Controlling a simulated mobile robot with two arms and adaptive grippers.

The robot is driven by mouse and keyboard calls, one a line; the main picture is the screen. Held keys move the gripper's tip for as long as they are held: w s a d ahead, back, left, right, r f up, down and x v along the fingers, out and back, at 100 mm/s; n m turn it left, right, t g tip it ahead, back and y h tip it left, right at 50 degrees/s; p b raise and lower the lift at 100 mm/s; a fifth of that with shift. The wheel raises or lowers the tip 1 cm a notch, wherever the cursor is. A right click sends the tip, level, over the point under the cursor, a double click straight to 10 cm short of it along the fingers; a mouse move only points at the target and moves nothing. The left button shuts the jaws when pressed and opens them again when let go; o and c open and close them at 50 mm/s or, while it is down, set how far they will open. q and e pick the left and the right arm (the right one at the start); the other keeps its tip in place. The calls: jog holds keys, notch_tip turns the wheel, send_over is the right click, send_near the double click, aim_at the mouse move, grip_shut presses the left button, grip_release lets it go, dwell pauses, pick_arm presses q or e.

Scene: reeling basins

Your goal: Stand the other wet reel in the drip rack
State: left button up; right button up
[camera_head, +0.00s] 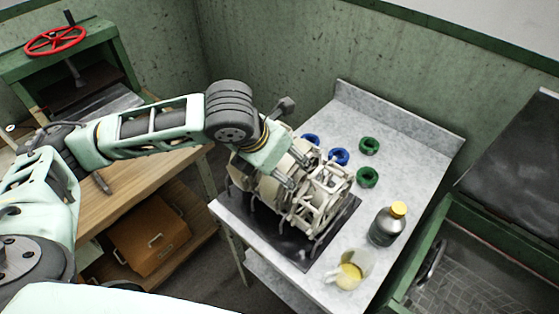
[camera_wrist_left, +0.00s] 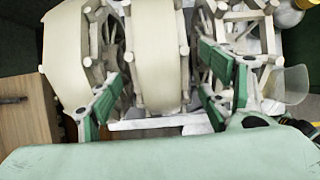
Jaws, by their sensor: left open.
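Pale cream reels stand close together over the dark drip tray (camera_head: 259,222) on the grey bench in the head view. In the left wrist view one reel with a smooth cream band (camera_wrist_left: 156,55) is in the middle, another banded reel (camera_wrist_left: 72,50) is at left, and an open-framed reel (camera_wrist_left: 245,28) is at right. My left gripper (camera_head: 298,170) is over the group in the head view. Its open fingers (camera_wrist_left: 160,80) lie on either side of the middle reel in the left wrist view; contact cannot be told. The rack's frame is mostly hidden among the reels. My right gripper is out of view.
Blue rings (camera_head: 339,157) and green rings (camera_head: 368,177) lie behind the reels. A dark bottle with a yellow cap (camera_head: 386,227) and a clear jug with yellow liquid (camera_head: 348,275) stand at right. A wooden bench (camera_head: 140,195) is at left.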

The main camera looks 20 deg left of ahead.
pick_arm(q)
jog(key=shift+s+r, duration=0.1)
jog(key=shift+r, duration=0.05)
jog(key=v, duration=1.1)
jog(key=shift+s+r, duration=0.2)
jog(key=shift+r, duration=0.1)
